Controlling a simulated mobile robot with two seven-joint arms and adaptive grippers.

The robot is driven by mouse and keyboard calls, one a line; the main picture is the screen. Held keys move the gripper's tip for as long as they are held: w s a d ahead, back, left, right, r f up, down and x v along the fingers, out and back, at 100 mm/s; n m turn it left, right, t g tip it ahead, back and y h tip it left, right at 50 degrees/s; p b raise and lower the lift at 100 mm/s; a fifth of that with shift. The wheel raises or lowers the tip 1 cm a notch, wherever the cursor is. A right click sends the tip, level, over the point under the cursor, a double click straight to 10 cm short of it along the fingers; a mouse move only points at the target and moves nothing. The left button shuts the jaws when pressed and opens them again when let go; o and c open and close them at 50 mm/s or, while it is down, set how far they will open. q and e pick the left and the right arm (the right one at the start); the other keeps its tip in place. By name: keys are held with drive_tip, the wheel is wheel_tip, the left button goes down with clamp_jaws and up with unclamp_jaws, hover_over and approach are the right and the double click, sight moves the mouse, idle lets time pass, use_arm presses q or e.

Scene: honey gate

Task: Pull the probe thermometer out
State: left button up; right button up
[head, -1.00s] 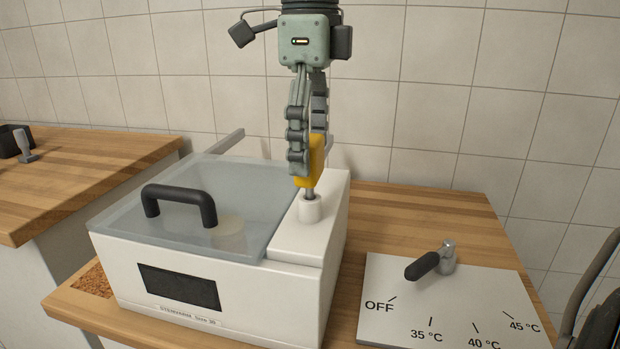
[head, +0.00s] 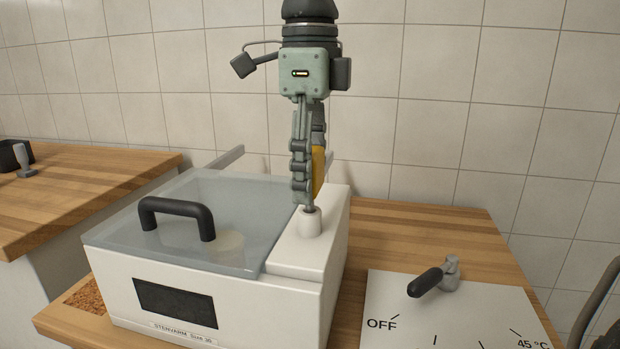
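The probe thermometer has a yellow handle (head: 319,167) and stands upright. Its lower end meets a white collar (head: 310,224) on the right part of the white box's top. My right gripper (head: 309,185) points straight down at the handle, its fingertips just above the collar. The near finger covers the left part of the handle, and the far finger is mostly hidden behind. I cannot tell whether the fingers press on it. My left gripper is not in view.
The white box (head: 240,300) has a translucent lid (head: 120,239) with a black handle (head: 178,208), left of the collar. A dial plate (head: 400,305) with a black-gripped lever (head: 426,282) lies to the right. A tiled wall (head: 430,130) stands behind. Bare wood (head: 420,235) shows beyond the plate.

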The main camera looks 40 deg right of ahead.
drive_tip(key=c, duration=1)
drive_tip(key=shift+c, duration=0.2)
drive_tip(key=shift+r+p, duration=0.5)
drive_tip(key=shift+r, duration=0.1)
